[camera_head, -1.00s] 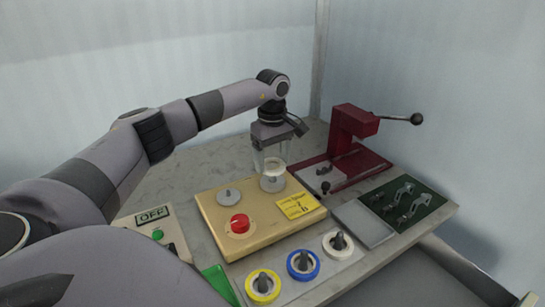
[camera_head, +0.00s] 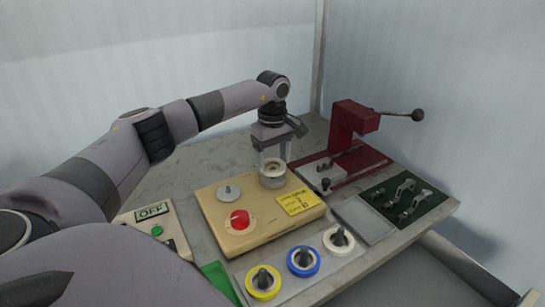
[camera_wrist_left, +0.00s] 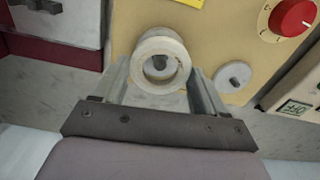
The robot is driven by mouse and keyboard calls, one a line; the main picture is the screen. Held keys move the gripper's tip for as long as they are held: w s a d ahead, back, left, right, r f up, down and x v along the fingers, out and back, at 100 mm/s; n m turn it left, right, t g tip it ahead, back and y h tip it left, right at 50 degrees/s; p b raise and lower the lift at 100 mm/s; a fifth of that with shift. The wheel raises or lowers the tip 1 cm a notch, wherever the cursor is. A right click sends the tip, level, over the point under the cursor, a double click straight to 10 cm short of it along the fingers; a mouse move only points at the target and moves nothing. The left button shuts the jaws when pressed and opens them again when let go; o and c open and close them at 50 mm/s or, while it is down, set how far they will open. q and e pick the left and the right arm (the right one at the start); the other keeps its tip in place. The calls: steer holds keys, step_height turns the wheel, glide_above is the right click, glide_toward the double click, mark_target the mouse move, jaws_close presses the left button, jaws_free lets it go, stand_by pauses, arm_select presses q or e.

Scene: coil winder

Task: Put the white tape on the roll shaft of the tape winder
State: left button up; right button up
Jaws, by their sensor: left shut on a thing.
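My left gripper (camera_head: 271,160) is shut on a cream-white ring, the white tape (camera_head: 273,174), at the back of the tan tape winder (camera_head: 250,239). In the left wrist view the tape (camera_wrist_left: 160,48) sits between the two fingers, and the grey tip of the roll shaft (camera_wrist_left: 160,64) shows through its hole. The tape looks lined up with the shaft and low over the winder; I cannot tell whether it rests fully down. A second white roll (camera_head: 328,243) sits on a dark peg at the front right. My right gripper is not in view.
Blue (camera_head: 292,268) and yellow (camera_head: 252,290) rolls sit on pegs at the front. The winder carries a grey disc (camera_head: 229,193), a red knob (camera_head: 240,218) and a yellow label (camera_head: 299,203). A red lever press (camera_head: 350,135) stands behind right, close to the gripper.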

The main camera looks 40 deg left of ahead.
arm_select(q)
steer(key=shift+f+b, duration=0.5)
steer(key=shift+f, duration=0.8)
steer(key=o, duration=1.1)
steer(key=shift+r, duration=3.6)
steer(key=shift+d, duration=0.1)
